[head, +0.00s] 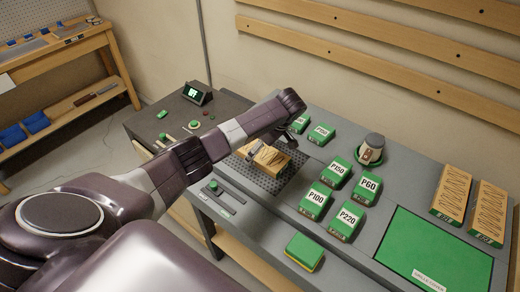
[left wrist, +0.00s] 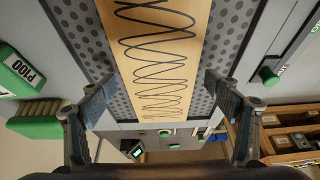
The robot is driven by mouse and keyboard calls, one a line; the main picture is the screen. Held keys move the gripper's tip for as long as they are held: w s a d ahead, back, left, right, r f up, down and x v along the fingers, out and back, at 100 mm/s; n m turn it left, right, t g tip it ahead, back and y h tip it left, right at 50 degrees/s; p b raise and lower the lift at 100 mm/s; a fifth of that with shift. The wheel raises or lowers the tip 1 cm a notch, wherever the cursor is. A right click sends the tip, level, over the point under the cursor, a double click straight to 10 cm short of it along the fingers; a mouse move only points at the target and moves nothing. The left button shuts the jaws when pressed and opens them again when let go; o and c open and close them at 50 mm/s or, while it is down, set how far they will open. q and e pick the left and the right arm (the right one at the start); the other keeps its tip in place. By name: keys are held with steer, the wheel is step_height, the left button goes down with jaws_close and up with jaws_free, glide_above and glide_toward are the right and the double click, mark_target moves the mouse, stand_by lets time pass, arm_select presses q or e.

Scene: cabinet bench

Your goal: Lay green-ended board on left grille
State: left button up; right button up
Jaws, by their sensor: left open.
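A light wooden board (head: 268,159) with dark scribbles lies on the dark perforated left grille (head: 292,182). In the left wrist view the scribbled board (left wrist: 160,60) runs between my fingers, with the perforated grille (left wrist: 232,30) on both sides. I cannot make out the colour of its ends. My left gripper (left wrist: 159,85) is open, one finger on each side of the board, not visibly touching it. In the head view my left gripper (head: 297,124) is partly hidden at the arm's end. Two more scribbled boards (head: 456,194) (head: 488,211) with green near ends lie at the right. My right gripper is not in view.
A green panel (head: 436,250) covers the bench's front right. A green and yellow block (head: 304,251) sits near the front edge. A small display (head: 197,93) stands at the back left.

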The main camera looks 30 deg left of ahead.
arm_select(q)
steer(key=shift+r, duration=0.15)
steer(key=v, duration=1.2)
steer(key=shift+b, duration=0.35)
